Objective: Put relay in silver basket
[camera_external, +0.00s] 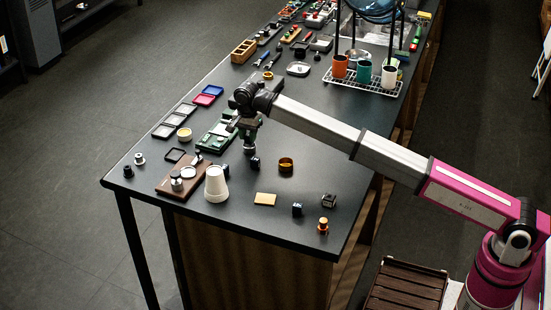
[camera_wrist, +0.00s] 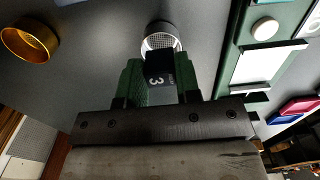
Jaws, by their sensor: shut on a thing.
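The relay (camera_wrist: 158,70) is a small black block marked with a white 3. It sits between the two green fingers of my gripper (camera_wrist: 156,84), which is shut on it. The silver basket (camera_wrist: 162,38) shows in the wrist view as a round cup with a bright mesh inside, just beyond the relay, which covers its near edge. I cannot tell the height gap between relay and basket. In the external view my gripper (camera_external: 248,137) points down over the middle of the dark table; the relay and basket are too small there to tell apart surely.
A gold ring (camera_external: 286,165) stands right of my gripper. A green board (camera_external: 214,138) lies at its left. A wire rack (camera_external: 350,84) holds several cups.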

